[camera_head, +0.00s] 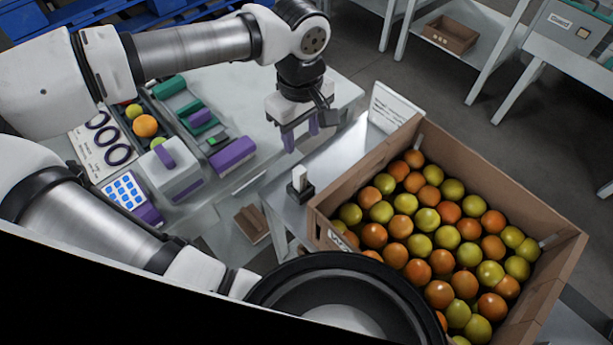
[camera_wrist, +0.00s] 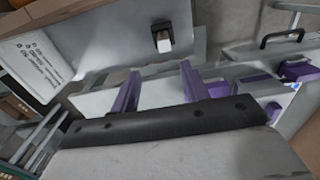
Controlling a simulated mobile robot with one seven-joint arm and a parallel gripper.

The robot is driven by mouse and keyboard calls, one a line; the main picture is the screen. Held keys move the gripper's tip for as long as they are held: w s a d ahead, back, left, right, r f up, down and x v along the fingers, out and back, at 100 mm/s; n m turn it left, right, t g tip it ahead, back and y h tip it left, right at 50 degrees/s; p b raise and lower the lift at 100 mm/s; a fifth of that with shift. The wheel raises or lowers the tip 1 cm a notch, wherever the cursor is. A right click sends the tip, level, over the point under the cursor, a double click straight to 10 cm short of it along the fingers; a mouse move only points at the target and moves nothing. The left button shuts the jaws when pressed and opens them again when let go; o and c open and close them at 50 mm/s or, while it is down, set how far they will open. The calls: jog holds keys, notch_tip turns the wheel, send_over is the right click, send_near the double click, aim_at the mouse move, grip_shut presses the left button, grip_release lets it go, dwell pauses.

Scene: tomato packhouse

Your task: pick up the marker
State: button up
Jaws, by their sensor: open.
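A small white upright piece (camera_head: 299,176) stands in a black holder (camera_head: 301,193) on the narrow grey table left of the tomato box. It may be the marker, but it is too small to be sure. In the wrist view the white piece (camera_wrist: 164,45) and black holder (camera_wrist: 161,29) show above and beyond the fingers. My gripper (camera_head: 301,137) has purple fingers, points down and is open and empty. It is above and behind the holder, apart from it, near the gap between two tables. The open fingers (camera_wrist: 158,90) also show in the wrist view.
A cardboard box (camera_head: 345,182) full of orange and yellow-green tomatoes stands right of the holder. A white printed sign (camera_head: 394,106) stands behind it. The left table carries a purple block (camera_head: 233,154), a ring gauge card (camera_head: 92,160) and a keypad device (camera_head: 127,188).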

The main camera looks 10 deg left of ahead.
notch_tip(320, 180, down, 9)
jog(key=b, duration=0.6)
jog(key=shift+a+r, duration=0.1)
jog(key=f+b, duration=0.2)
jog(key=f, duration=0.3)
jog(key=shift+s+a+f+b, duration=0.1)
jog(key=shift+s+b, duration=0.25)
jog(key=shift+b, duration=0.05)
grip_shut()
notch_tip(320, 180, up, 25)
jog(key=p, duration=1.6)
jog(key=shift+p, duration=0.4)
